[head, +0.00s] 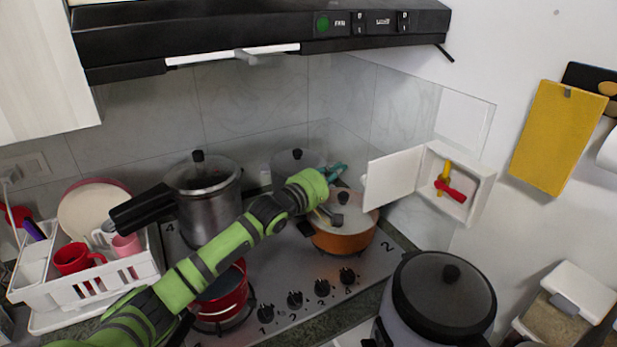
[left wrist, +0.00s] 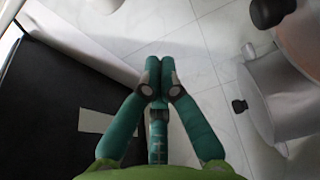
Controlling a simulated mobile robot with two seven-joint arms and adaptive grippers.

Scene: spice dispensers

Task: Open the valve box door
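The white valve box (head: 462,186) is on the right wall, with a red valve handle (head: 452,191) and a yellow pipe (head: 444,177) visible inside. Its white door (head: 392,178) stands swung open to the left. My left gripper (head: 338,170) is just left of the door's free edge, above the orange pot; I cannot tell if it touches the door. In the left wrist view the teal fingertips (left wrist: 160,72) are together with nothing visible between them. My right gripper is not in view.
An orange pot (head: 342,236), a steel pressure cooker (head: 205,195) and a red pot (head: 222,290) stand on the stove (head: 375,265). A black range hood (head: 260,35) hangs above. A lidded cooker (head: 443,297) stands at front right and a white dish rack (head: 85,300) at left.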

